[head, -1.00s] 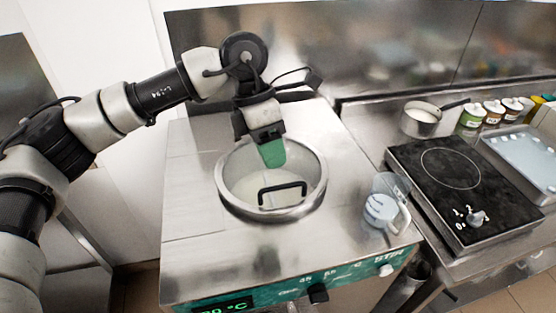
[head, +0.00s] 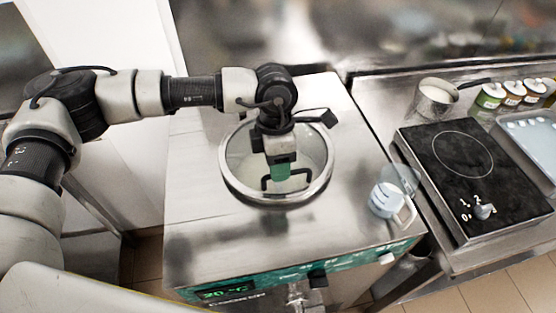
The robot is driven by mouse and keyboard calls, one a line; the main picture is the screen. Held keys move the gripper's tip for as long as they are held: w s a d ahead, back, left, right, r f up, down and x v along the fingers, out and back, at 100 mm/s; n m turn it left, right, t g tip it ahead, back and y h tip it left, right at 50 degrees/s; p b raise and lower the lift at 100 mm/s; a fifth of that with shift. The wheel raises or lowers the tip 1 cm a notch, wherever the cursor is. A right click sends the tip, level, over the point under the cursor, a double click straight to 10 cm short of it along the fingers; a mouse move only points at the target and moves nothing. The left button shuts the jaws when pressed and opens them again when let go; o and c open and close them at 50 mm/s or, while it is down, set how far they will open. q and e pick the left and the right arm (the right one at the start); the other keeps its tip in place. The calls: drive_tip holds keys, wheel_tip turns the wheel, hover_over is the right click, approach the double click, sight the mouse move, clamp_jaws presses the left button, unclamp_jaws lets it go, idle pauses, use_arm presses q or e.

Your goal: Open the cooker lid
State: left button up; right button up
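The cooker (head: 205,235) is a steel box with a round opening in its top and a green display on its front. Its round transparent lid (head: 240,178) with a steel rim lies over the opening, and a black bar handle (head: 266,181) stands on it. My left gripper (head: 280,176) points down at the handle, with its green fingers in front of the bar. The fingers overlap the handle in the picture; I cannot tell whether they touch or grip it. My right gripper is not in view.
A clear measuring jug (head: 389,200) stands on the cooker top, right of the lid. To the right are a black induction hob (head: 465,158), a small pot (head: 434,100), several jars (head: 489,97) and a pale blue tray (head: 533,137). The cooker top's front left is clear.

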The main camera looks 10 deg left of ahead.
use_arm(q)
drive_tip(key=shift+s+f, duration=0.2)
drive_tip(key=shift+f, duration=0.2)
drive_tip(key=shift+c, duration=0.5)
clamp_jaws()
drive_tip(key=shift+w, duration=0.1)
drive_tip(key=w+a+r+g, duration=0.1)
drive_tip(key=w+r, duration=0.2)
drive_tip(key=r, duration=0.4)
drive_tip(key=w+a+r+g+h, duration=0.1)
drive_tip(key=w+a+r, duration=0.1)
drive_tip(key=w+r, duration=0.2)
drive_tip(key=shift+w+a+r+g, duration=0.15)
drive_tip(key=shift+w+r+g, duration=0.15)
drive_tip(key=shift+r, duration=1.3)
